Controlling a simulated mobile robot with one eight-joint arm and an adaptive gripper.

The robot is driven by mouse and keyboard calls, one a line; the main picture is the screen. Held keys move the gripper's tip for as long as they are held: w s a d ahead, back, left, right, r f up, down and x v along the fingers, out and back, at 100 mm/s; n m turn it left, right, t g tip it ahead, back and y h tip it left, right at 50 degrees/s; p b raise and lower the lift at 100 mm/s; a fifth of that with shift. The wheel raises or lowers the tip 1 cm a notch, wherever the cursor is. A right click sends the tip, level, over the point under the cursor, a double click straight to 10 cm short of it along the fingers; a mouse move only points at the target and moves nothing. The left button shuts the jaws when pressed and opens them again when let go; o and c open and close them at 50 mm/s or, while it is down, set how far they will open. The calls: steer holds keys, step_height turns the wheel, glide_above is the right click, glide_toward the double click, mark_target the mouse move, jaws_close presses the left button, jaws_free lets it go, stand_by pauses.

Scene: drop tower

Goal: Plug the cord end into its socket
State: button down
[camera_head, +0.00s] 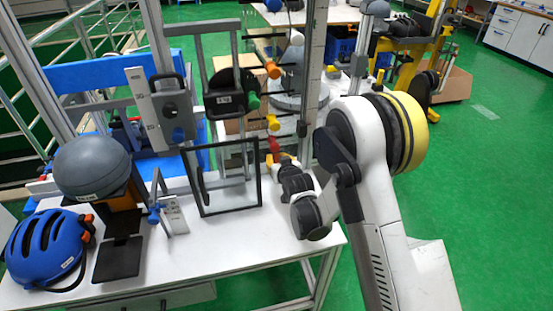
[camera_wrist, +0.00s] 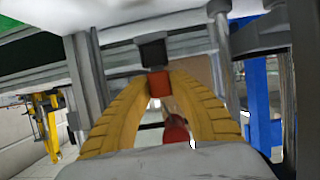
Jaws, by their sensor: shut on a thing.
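My gripper (camera_wrist: 158,80) has yellow curved fingers, closed at their tips on a small red piece (camera_wrist: 160,92) in the wrist view. A black block (camera_wrist: 152,52) sits directly against the far side of the red piece. I cannot tell whether this red piece is the cord end, or whether the black block is part of it or the socket. Another red rounded part (camera_wrist: 175,132) shows between the fingers. In the head view my gripper (camera_head: 274,157) is beside the tower, right of the framed panel, near a red part (camera_head: 274,145). The contact is too small to tell there.
Rods with orange (camera_head: 272,70), green (camera_head: 252,101) and yellow (camera_head: 273,122) ends stick out above my gripper. A framed clear panel (camera_head: 257,178) stands close on the left. A grey ball (camera_head: 92,168) and blue helmet (camera_head: 45,245) are at the left of the white table (camera_head: 215,250).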

steer(key=shift+f, duration=0.25)
steer(key=c, duration=1.2)
jaws_free()
steer(key=shift+c, duration=0.2)
